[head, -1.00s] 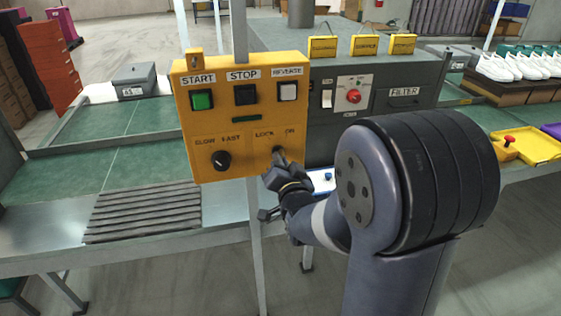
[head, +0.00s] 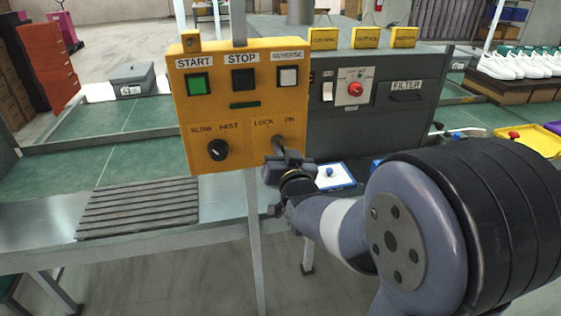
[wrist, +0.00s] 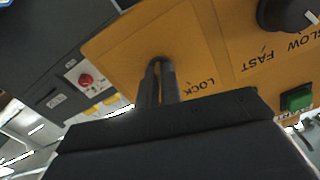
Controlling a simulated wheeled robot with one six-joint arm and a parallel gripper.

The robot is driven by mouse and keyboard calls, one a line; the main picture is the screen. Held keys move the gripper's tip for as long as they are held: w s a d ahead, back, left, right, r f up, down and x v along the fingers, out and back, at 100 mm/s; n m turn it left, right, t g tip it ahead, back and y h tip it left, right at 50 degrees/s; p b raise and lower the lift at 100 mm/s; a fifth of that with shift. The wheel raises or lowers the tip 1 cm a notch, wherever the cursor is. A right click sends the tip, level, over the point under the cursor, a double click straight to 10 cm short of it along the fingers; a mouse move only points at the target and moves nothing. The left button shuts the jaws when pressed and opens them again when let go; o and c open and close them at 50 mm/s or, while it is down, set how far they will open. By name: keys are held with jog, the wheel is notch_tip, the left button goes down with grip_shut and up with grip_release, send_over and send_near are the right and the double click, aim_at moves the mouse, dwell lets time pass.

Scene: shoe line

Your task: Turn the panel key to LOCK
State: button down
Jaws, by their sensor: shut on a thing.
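The yellow control panel (head: 240,113) stands on a post in front of the conveyor, with the labels LOCK and ON above its lower right key. My gripper (head: 279,146) is at that key in the head view and hides most of it. In the wrist view my gripper (wrist: 157,66) reaches the panel face (wrist: 120,50) with its two fingers close together, shut on the key. The label LOCK shows beside the fingers in the wrist view. The key's exact angle cannot be told.
The SLOW/FAST knob (head: 218,149) is left of the key. The START (head: 198,83), STOP (head: 244,95) and REVERSE (head: 288,76) buttons are above. A grey machine with a red knob (head: 354,89) stands behind on the right. A white-and-blue tray (head: 338,183) lies near my wrist.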

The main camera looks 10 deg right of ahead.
jog(key=shift+d+n+b, duration=0.2)
jog(key=shift+n+b, duration=3.95)
jog(key=shift+n, duration=0.75)
jog(key=shift+r, duration=0.1)
jog(key=c, duration=1.6)
grip_release()
jog(key=shift+s, duration=0.1)
